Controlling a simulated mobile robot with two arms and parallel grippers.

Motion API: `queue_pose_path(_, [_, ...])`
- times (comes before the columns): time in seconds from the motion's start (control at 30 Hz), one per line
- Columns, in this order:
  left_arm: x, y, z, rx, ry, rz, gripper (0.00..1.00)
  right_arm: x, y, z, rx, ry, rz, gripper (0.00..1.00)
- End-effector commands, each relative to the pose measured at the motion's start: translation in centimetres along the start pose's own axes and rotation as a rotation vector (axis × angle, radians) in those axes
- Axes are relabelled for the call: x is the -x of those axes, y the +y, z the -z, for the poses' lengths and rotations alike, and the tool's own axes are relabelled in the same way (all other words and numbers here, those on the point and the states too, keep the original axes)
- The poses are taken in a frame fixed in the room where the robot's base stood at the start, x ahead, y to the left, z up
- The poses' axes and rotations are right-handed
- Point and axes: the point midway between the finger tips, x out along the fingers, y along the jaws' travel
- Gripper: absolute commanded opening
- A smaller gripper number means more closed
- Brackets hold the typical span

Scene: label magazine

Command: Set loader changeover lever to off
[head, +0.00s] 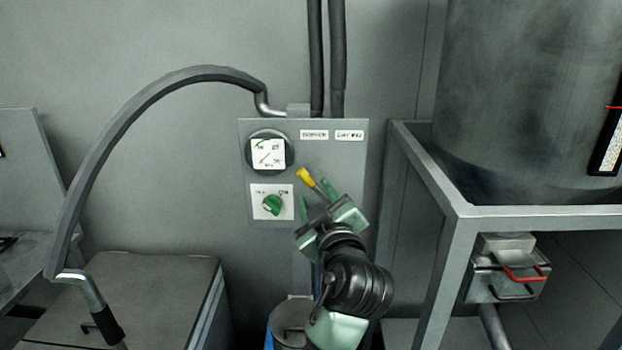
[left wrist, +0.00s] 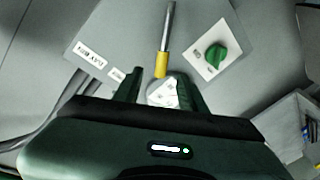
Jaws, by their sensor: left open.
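The lever (head: 307,177) has a yellow grip on a metal shaft and stands out from a grey wall panel (head: 258,232), tilted up and left in the head view. My left gripper (head: 316,190) has green fingers, is open, and is at the lever, just below and right of the yellow grip. In the left wrist view the lever (left wrist: 165,35) points down with its yellow end near the gap between the fingertips (left wrist: 157,74). I cannot tell whether they touch. My gripper hides the lever's base in the head view. My right gripper is not in view.
The panel also bears a round gauge (head: 268,153), a green rotary knob (head: 272,205) and two small white labels (head: 314,135) that I cannot read. A grey metal frame (head: 462,210) with a large drum (head: 530,100) stands to the right. A curved hose (head: 130,110) arches at the left.

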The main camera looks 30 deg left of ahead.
Motion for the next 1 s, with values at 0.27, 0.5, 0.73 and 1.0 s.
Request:
queue_pose_path(0.27, [-3.9,0.2,0.5,-0.002,0.008,0.002,0.41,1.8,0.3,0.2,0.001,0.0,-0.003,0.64])
queue_pose_path(0.5, [-7.0,0.1,0.3,-0.001,0.005,0.001,0.41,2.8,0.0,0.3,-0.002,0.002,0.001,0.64])
queue_pose_path(0.73, [-7.7,-0.1,0.1,0.003,0.002,0.002,0.41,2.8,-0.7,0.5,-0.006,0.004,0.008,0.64])
queue_pose_path(1.0, [-7.6,-0.1,0.1,0.002,0.002,0.002,0.05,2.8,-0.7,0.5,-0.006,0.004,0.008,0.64])
